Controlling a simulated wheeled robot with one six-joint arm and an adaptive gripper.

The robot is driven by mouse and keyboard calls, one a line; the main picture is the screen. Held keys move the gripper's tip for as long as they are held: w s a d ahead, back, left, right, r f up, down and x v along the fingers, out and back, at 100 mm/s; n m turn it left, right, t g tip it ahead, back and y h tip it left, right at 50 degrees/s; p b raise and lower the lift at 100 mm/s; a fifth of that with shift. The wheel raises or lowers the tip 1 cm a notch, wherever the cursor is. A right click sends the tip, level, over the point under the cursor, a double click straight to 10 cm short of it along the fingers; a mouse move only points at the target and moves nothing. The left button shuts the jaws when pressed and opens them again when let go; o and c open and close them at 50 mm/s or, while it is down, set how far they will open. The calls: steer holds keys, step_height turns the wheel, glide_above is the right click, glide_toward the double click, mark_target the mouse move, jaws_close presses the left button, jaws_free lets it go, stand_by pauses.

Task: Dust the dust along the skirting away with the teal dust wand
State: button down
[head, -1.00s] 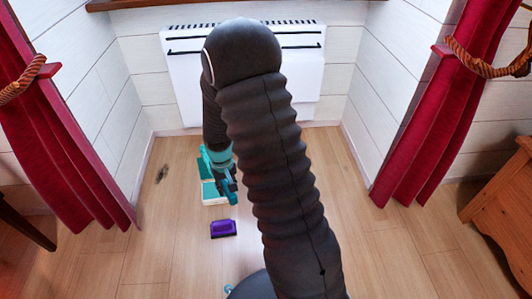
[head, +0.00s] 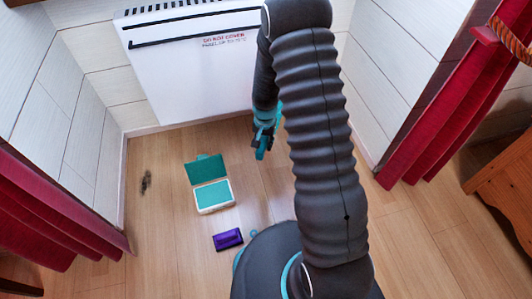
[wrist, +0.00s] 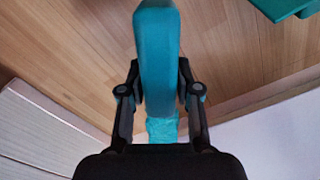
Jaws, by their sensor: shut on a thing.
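My gripper (head: 265,128) is shut on the teal dust wand (wrist: 157,60), which runs between the two fingers in the wrist view. The wand also shows in the head view (head: 262,149), hanging below the gripper, right of the open teal box and above the floor. The dust (head: 146,182) is a dark patch on the floorboards near the foot of the left wall, well left of the gripper and apart from the wand. The wand's grip is partly hidden by my fingers.
An open box (head: 215,208) with a teal lid and teal inside stands on the floor between dust and gripper. A purple block-like item (head: 228,239) lies in front of it. A white heater (head: 190,70) is behind; red curtains (head: 45,225) stand at both sides.

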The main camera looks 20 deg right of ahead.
steer(key=f+m, duration=0.4)
steer(key=f, duration=0.1)
steer(key=w+f+m+b, duration=0.1)
steer(key=f+m, duration=0.3)
steer(key=f, duration=0.2)
steer(key=w+f+m, duration=0.1)
steer(key=f+m, duration=0.3)
steer(key=f, duration=0.2)
steer(key=shift+d+f+b, duration=0.1)
steer(key=shift+d+b, duration=0.2)
steer(key=shift+b, duration=0.05)
steer(key=shift+d+b, duration=0.95)
steer(key=shift+d, duration=6.05)
steer(key=shift+f, duration=0.2)
